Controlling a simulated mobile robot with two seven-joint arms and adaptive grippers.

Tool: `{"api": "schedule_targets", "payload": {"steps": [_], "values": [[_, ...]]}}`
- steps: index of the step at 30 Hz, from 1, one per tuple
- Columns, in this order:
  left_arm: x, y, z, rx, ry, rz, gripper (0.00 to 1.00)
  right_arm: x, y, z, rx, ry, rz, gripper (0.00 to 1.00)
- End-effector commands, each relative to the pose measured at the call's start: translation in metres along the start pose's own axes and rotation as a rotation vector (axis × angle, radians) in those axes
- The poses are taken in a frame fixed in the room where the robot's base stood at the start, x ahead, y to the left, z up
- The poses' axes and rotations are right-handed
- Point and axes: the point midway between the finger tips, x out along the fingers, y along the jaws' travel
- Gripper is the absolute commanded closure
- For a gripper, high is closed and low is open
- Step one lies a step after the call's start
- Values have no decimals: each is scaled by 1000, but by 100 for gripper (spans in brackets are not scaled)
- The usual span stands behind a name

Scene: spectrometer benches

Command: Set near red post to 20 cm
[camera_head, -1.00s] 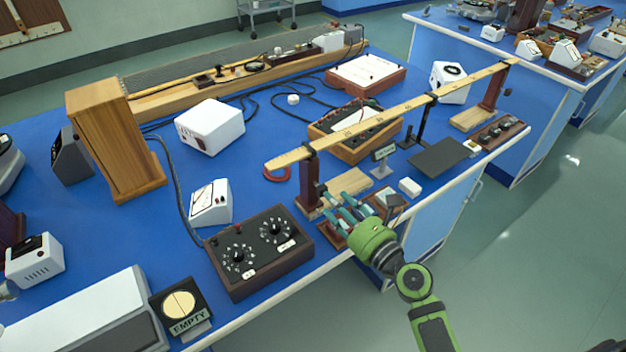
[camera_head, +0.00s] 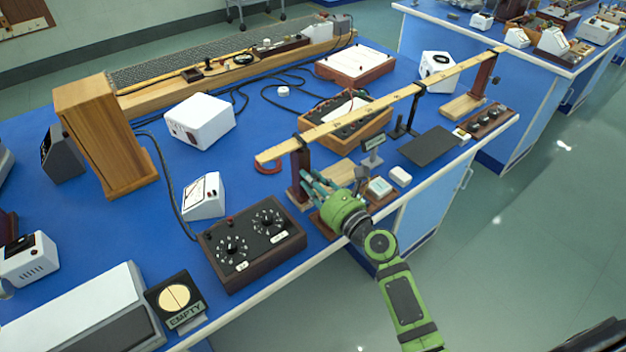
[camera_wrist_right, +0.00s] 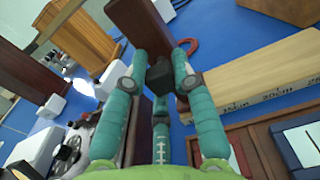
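The near red post (camera_head: 301,177) stands upright on the near side of the blue bench, under the near end of the long wooden beam (camera_head: 350,118). In the right wrist view the dark red post (camera_wrist_right: 145,28) has a black knob (camera_wrist_right: 160,76) at its lower part. My right gripper (camera_head: 314,184) has its teal fingers at the post's near side. In the wrist view the gripper (camera_wrist_right: 160,66) is open, its fingertips on either side of the knob; contact is unclear. A pale wooden scale (camera_wrist_right: 265,82) with centimetre marks lies beside it. My left gripper is not in view.
A black dial box (camera_head: 252,242) stands left of the post. A small sign (camera_head: 373,150), a white block (camera_head: 400,176) and a dark plate (camera_head: 430,147) are to the right. A far post (camera_head: 483,78) holds the beam's other end. The bench's front edge runs below my wrist.

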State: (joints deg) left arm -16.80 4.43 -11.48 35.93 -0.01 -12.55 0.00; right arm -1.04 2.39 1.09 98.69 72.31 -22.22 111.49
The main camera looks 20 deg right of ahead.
Motion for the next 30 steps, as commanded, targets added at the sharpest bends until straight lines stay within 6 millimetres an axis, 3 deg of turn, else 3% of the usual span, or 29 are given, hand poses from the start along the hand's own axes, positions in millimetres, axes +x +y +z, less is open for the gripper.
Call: {"api": "schedule_targets", "payload": {"steps": [5, 12, 16, 28, 29, 30], "values": [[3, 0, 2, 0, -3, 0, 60, 1, -12, 3, -3, -9, -6, 100], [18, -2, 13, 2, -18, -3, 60, 1, -71, 3, -8, -13, -10, 100], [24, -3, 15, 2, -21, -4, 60, 1, -94, 5, -7, -14, -7, 100], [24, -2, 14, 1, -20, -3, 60, 1, -100, 8, 3, -16, 0, 100], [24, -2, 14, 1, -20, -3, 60, 1, -100, 8, 3, -16, 0, 65], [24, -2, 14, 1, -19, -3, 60, 1, -101, 8, 2, -16, -1, 53]]}}
